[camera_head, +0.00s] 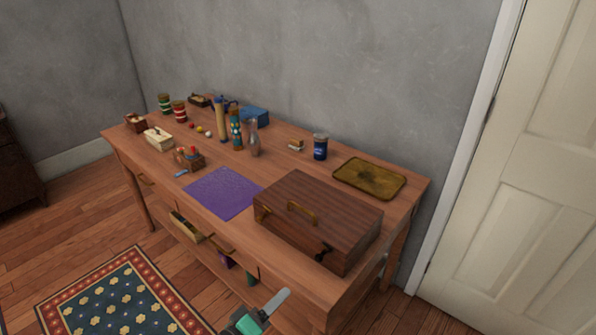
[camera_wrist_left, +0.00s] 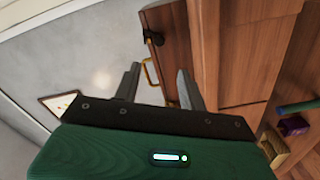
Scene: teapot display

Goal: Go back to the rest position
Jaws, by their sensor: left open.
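My left gripper (camera_head: 276,302) shows at the bottom edge of the head view, in front of the table's near right part. Its green body and one pale finger are visible there. In the left wrist view the two fingers of my left gripper (camera_wrist_left: 160,85) stand apart with nothing between them. Beyond them is the wooden case (camera_wrist_left: 172,45) with its brass handle, apart from the fingers as far as I can tell. My right gripper is in neither view.
The wooden table (camera_head: 285,155) carries the closed case (camera_head: 320,210), a purple mat (camera_head: 222,193), a brass tray (camera_head: 369,179), a blue jar (camera_head: 320,148) and several small items. A patterned rug (camera_head: 120,298) lies on the floor.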

